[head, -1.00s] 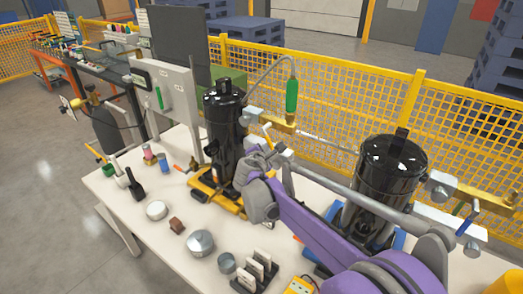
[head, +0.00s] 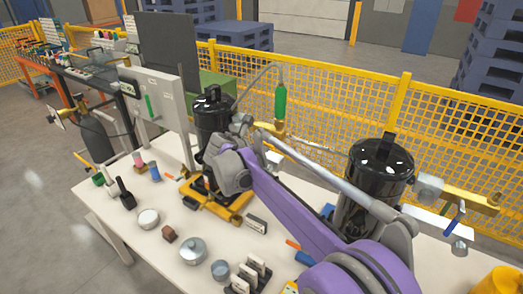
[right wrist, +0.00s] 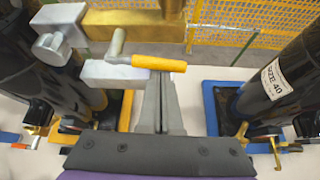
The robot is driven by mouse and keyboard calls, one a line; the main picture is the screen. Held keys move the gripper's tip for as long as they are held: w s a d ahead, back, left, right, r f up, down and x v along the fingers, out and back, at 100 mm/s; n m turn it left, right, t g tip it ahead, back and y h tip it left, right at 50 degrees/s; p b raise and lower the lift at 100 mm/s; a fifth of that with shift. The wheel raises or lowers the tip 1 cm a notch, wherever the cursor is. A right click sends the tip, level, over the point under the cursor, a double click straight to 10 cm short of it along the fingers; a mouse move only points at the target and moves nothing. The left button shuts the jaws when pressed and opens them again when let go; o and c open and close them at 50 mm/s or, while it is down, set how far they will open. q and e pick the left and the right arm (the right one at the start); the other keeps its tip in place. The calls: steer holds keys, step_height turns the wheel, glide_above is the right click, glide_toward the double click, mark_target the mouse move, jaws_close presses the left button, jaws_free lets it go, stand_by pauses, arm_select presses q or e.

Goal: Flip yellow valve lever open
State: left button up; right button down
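The yellow valve lever (right wrist: 158,63) lies roughly level across the right wrist view, on a grey crank joined to a pale metal block (right wrist: 112,72) below a brass bar (right wrist: 135,22). My right gripper (right wrist: 163,82) has its two narrow fingers together, with their tips just under the lever in the picture. I cannot tell whether they touch it, and nothing shows clamped between them. In the head view my own right arm and wrist hide the lever and the fingertips. The black left compressor (head: 212,115) stands on a yellow base (head: 218,208). My left gripper is out of view.
A second black compressor (head: 380,165) on a blue base (right wrist: 212,110) stands to the right, with a blue-handled valve (head: 455,220) beside it. A green-handled hose (head: 280,103) hangs behind. Metal pots (head: 193,250) and small parts lie on the white table's front. A yellow mesh fence (head: 440,130) stands behind.

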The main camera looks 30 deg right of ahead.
steer(key=shift+r, duration=0.3)
stand_by(0.4)
steer(key=shift+f, duration=0.1)
step_height(320, 180, down, 4)
steer(key=a+b, duration=0.1)
steer(key=b, duration=0.2)
steer(key=v, duration=1)
steer(key=shift+p, duration=0.4)
steer(key=shift+s, duration=0.1)
